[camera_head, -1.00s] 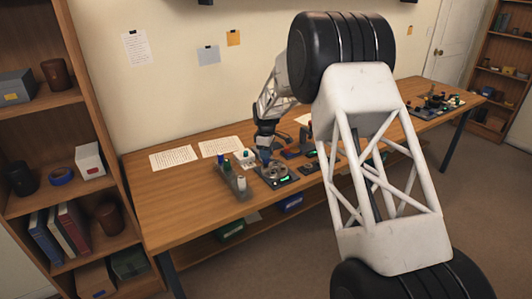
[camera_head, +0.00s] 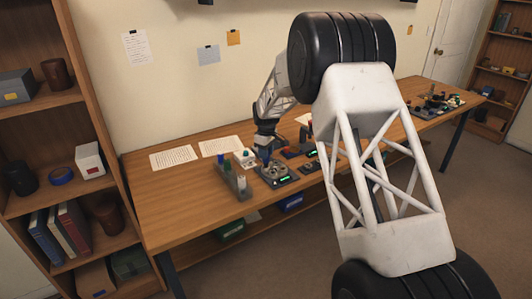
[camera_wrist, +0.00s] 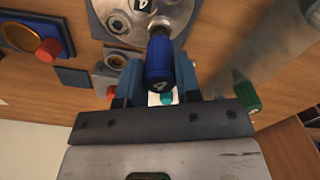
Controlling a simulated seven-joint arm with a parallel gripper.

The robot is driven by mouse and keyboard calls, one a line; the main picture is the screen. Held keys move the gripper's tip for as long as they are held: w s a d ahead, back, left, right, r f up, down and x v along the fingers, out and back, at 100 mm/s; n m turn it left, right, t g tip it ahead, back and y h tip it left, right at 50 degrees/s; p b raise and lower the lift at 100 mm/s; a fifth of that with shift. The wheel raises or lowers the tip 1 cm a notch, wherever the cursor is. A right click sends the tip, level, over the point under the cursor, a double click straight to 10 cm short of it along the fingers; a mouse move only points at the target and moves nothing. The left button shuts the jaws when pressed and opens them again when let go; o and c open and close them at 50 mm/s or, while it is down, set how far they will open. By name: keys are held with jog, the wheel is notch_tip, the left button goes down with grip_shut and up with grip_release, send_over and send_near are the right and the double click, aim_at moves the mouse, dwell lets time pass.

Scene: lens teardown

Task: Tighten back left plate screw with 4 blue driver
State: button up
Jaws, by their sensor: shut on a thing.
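My gripper (camera_wrist: 158,78) is shut on the blue driver (camera_wrist: 157,56), with one blue-grey finger on each side of the handle. A white 4 shows on the handle's end. The driver points at the round metal plate (camera_wrist: 112,22), over a screw spot near a label reading 4. I cannot tell whether its tip touches the screw; the handle hides it. In the head view my gripper (camera_head: 266,143) is above the lens unit (camera_head: 272,173) on the bench, and the driver is small there.
A grey rack (camera_head: 232,180) stands left of the lens unit; a green-ended tool (camera_wrist: 247,97) shows beside it in the wrist view. Paper sheets (camera_head: 173,156) lie on the bench, whose front left is clear.

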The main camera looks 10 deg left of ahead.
jog(key=shift+m, duration=5.4)
